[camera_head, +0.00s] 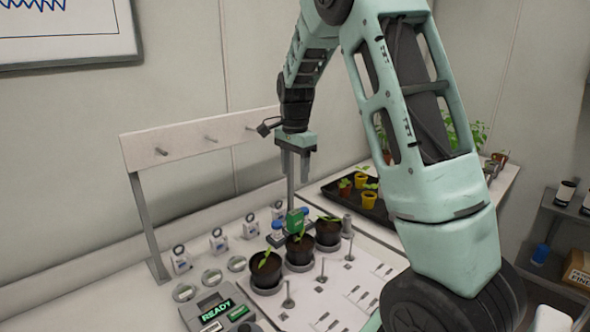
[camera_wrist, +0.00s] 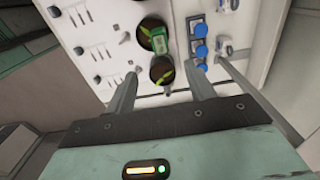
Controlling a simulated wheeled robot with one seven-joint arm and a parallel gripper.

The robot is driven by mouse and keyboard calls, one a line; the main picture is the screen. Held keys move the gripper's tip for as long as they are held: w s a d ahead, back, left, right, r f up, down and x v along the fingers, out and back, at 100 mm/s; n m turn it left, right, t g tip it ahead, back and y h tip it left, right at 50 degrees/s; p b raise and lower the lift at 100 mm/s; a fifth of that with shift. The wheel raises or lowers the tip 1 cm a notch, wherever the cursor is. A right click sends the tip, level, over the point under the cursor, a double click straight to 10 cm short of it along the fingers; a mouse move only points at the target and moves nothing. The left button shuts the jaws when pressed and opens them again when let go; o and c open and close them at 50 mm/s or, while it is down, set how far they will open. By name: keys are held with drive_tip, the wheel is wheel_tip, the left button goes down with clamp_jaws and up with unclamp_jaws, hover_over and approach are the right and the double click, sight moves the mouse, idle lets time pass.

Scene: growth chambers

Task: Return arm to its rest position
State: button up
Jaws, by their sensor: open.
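My gripper (camera_head: 297,170) hangs from my mint-green arm above the white bench, with its fingers pointing down. In the wrist view its two fingers (camera_wrist: 160,85) stand apart with nothing between them. Below and beyond the fingers are black pots with green seedlings: a left pot (camera_head: 265,272), a middle pot (camera_head: 299,250) and a right pot (camera_head: 328,232).
A white peg rack (camera_head: 195,141) stands behind the bench. A device reading READY (camera_head: 218,310) sits at the front left. A black tray (camera_head: 335,190) with small yellow pots lies at the back right. Shelves (camera_head: 565,208) stand at the far right. The air left of my arm is clear.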

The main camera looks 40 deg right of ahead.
drive_tip(key=shift+r, duration=0.4)
drive_tip(key=s+a+f+n, duration=0.1)
drive_tip(key=s+a+n, duration=0.3)
drive_tip(key=a, duration=0.5)
drive_tip(key=s+a+n+y, duration=0.15)
drive_tip(key=a+n, duration=0.35)
drive_tip(key=a, duration=0.5)
drive_tip(key=s+a+f+n, duration=0.1)
drive_tip(key=s+a+n, duration=0.3)
drive_tip(key=a, duration=0.5)
drive_tip(key=s+a+f+n, duration=0.1)
drive_tip(key=s+a+n, duration=0.4)
drive_tip(key=s, duration=0.3)
drive_tip(key=s+a+f+n+b, duration=0.1)
drive_tip(key=s+a+f+n, duration=0.1)
drive_tip(key=s+a+n, duration=0.3)
drive_tip(key=s+n+h, duration=0.1)
drive_tip(key=s+n, duration=0.2)
drive_tip(key=s, duration=0.1)
drive_tip(key=shift+s, duration=0.15)
drive_tip(key=shift+r, duration=0.1)
